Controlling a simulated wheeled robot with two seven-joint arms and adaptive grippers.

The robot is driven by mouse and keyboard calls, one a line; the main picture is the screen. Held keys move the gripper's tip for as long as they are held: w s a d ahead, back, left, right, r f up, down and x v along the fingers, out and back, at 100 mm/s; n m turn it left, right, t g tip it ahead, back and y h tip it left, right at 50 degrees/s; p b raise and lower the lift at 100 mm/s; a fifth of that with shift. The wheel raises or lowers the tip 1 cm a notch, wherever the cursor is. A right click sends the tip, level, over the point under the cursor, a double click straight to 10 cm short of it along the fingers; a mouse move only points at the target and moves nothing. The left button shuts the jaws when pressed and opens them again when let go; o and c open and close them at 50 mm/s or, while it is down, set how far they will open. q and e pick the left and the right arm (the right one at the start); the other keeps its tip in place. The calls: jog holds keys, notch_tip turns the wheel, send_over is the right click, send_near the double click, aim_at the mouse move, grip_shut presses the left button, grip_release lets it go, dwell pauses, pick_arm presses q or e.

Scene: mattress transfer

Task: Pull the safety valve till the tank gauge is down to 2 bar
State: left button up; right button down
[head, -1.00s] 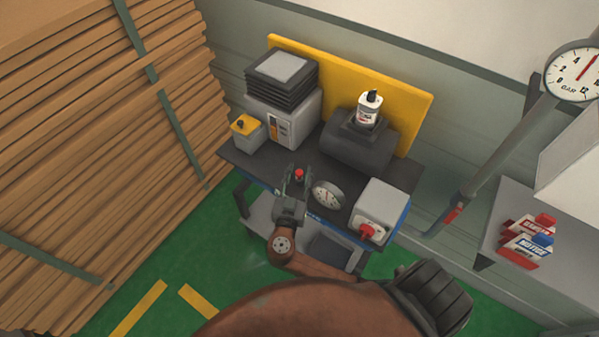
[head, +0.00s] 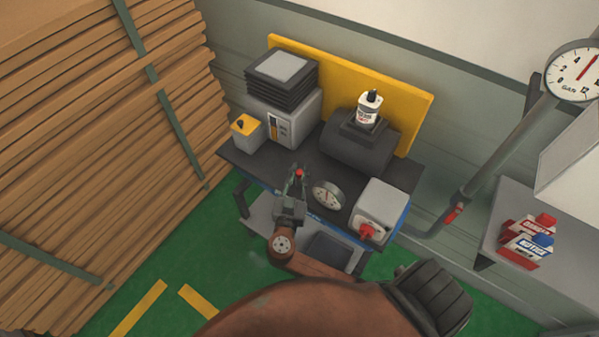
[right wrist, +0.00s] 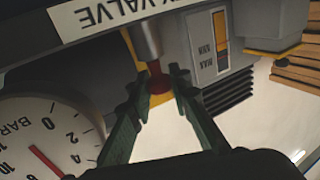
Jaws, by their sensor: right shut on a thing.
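The safety valve's small red knob (head: 299,173) is at the front edge of the dark bench top. It also shows in the right wrist view (right wrist: 159,82), at the end of a grey stem under a label ending in "VALVE". My right gripper (head: 297,178) is shut on the knob, with its green fingers (right wrist: 153,84) on either side of it. The tank gauge (head: 327,195) is just right of the gripper. Its white dial and red needle show partly in the right wrist view (right wrist: 42,140); I cannot read the value. My left gripper is not in view.
A dark tank (head: 355,150) carrying a white bottle (head: 368,106) stands behind. A grey box with a red switch (head: 380,205) is right of the gauge. A larger BAR gauge (head: 573,72) is at upper right. Stacked boards (head: 90,150) fill the left.

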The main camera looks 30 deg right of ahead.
jog(key=shift+r, duration=0.7)
jog(key=c, duration=1.8)
grip_release()
jog(key=shift+o, duration=0.2)
jog(key=v, duration=1.2)
